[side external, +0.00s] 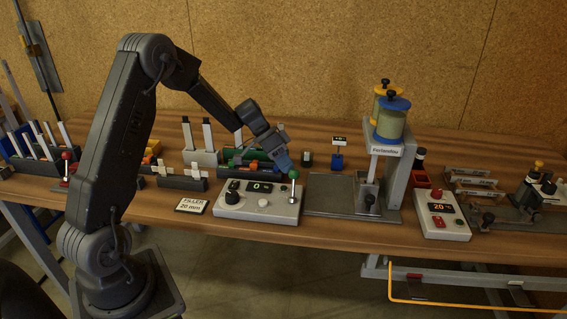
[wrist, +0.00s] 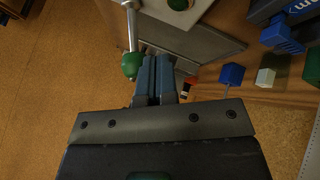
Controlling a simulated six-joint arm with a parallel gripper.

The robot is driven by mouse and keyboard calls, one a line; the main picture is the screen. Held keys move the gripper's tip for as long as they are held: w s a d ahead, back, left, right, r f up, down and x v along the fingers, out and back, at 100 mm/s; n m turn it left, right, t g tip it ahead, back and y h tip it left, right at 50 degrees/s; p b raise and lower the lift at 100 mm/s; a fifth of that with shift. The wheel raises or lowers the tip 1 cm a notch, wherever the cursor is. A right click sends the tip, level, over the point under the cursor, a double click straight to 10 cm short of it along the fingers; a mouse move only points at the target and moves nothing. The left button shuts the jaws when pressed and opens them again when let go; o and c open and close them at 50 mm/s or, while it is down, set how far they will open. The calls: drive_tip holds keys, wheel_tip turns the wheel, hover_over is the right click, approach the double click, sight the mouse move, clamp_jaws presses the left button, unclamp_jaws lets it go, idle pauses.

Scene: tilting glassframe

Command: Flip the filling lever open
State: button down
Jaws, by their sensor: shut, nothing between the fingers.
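The filling lever (side external: 293,174) is a thin metal rod with a green ball on top, near the right end of a light grey control box (side external: 257,212). It stands about upright in the side view. My gripper (side external: 287,165) is beside the green ball, at its upper left. In the wrist view, the green ball (wrist: 130,65) and its rod lie just left of my gripper's fingers (wrist: 157,60). The fingers are together with nothing between them. I cannot tell whether a finger touches the ball.
The control box carries a black knob, a display reading 0 and a pale button. A filling stand (side external: 388,150) with yellow and blue containers rises to the right, behind a flat grey plate (side external: 330,194). Racks and a green bin stand behind. A red-button box (side external: 441,214) sits further right.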

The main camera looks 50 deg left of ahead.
drive_tip(key=shift+r, duration=0.1)
drive_tip(key=shift+s+d+r+t+y, duration=0.1)
drive_tip(key=shift+s+d+t+y, duration=0.1)
drive_tip(key=shift+t+y, duration=0.1)
drive_tip(key=shift+s+d+r, duration=0.1)
drive_tip(key=shift+d+r, duration=0.05)
drive_tip(key=shift+s+d+r+m+t+y, duration=0.4)
drive_tip(key=shift+s+d+m+t+y, duration=0.1)
drive_tip(key=shift+s+d+t+y, duration=0.15)
drive_tip(key=shift+s+d+r, duration=0.25)
drive_tip(key=shift+s+d, duration=1.2)
drive_tip(key=shift+a, duration=0.1)
drive_tip(key=shift+w+r, duration=0.1)
drive_tip(key=shift+r, duration=0.05)
